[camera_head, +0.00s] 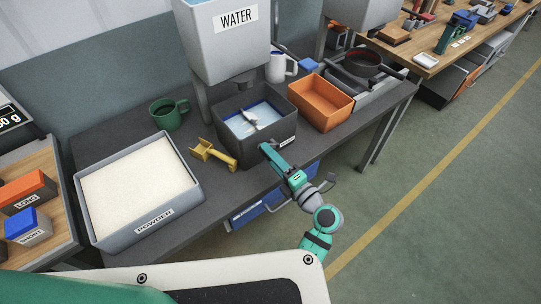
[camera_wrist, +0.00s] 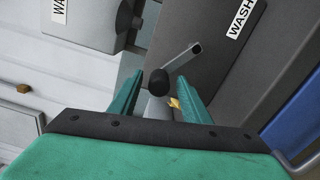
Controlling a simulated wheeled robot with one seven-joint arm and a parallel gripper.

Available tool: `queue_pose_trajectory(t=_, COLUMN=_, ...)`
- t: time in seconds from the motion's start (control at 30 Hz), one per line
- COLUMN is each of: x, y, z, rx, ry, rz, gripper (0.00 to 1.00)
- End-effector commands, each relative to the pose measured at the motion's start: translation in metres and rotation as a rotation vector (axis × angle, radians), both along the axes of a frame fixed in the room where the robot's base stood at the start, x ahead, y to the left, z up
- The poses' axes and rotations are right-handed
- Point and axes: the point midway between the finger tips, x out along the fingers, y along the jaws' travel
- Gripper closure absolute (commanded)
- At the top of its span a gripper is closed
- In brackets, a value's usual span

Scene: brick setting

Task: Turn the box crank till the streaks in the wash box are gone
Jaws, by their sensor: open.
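The dark grey wash box (camera_head: 231,133) stands under the water tank, with pale blue and white contents and a light paddle-like piece (camera_head: 250,118) inside. I cannot make out separate streaks at this size. In the wrist view, the box wall (camera_wrist: 215,75) carries the WASH label. The crank is a grey arm (camera_wrist: 182,60) with a dark round knob (camera_wrist: 158,82). My gripper (camera_head: 266,148) is at the front of the box and hides the crank in the head view. In the wrist view, its teal fingers (camera_wrist: 158,88) are open, one on each side of the knob, with gaps showing.
The water tank (camera_head: 225,45) hangs above the wash box. The floor (camera_head: 440,200) at right is clear.

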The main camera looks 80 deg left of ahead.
Motion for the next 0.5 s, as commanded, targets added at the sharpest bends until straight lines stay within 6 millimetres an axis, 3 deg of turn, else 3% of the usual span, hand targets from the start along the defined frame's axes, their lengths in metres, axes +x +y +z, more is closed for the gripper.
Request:
queue_pose_trajectory(t=0.17, x=0.008, y=-0.012, z=0.000, rx=0.000, ry=0.001, rz=-0.004, gripper=0.57)
queue_pose_trajectory(t=0.5, x=0.038, y=-0.066, z=-0.001, rx=0.000, ry=0.001, rz=-0.003, gripper=0.57)
